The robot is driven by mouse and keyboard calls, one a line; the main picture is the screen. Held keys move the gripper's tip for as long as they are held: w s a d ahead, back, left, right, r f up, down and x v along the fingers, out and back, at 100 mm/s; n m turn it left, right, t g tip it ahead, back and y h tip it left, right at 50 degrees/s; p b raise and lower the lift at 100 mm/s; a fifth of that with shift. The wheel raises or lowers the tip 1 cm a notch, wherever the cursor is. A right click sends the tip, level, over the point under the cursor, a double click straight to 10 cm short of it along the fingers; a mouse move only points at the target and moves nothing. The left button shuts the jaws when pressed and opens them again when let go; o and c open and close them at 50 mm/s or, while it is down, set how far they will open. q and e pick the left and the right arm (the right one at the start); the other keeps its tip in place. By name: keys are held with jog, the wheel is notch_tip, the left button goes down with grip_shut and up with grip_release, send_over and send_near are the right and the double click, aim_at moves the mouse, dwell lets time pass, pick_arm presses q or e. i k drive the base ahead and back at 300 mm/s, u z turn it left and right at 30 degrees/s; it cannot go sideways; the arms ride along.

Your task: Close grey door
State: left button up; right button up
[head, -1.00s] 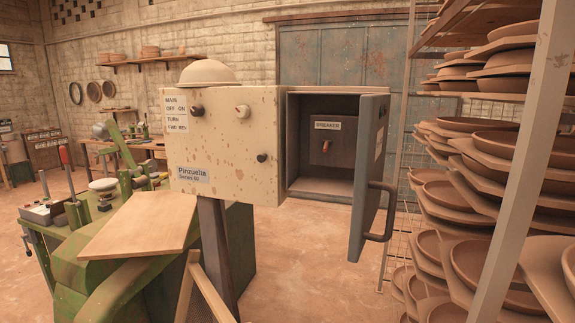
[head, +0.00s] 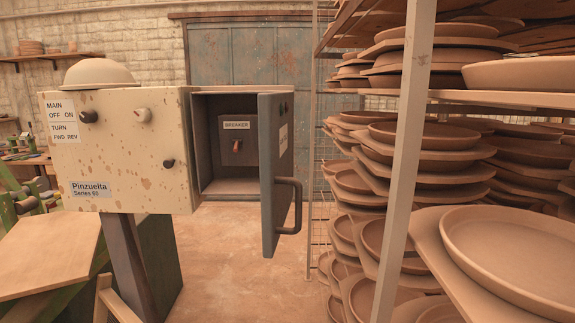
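The grey door (head: 270,190) is hinged on the right side of the cream control box (head: 150,185) and stands wide open. Its bar handle (head: 296,205) sticks out to the right from its outer face. Inside the open grey compartment (head: 232,188) is a breaker panel (head: 236,148) with a small reddish switch and a BREAKER label. Neither of my grippers shows in the head view.
A metal rack (head: 404,160) with shelves of clay dishes fills the right side, close to the door. A wooden board (head: 50,255) is at lower left. Bare floor (head: 245,285) lies below the box.

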aim_at(275, 110)
jog(key=u, duration=0.3)
jog(key=k, duration=0.75)
jog(key=u, duration=0.5)
jog(key=k, duration=0.5)
jog(key=i, duration=0.55)
jog(key=u, duration=0.3)
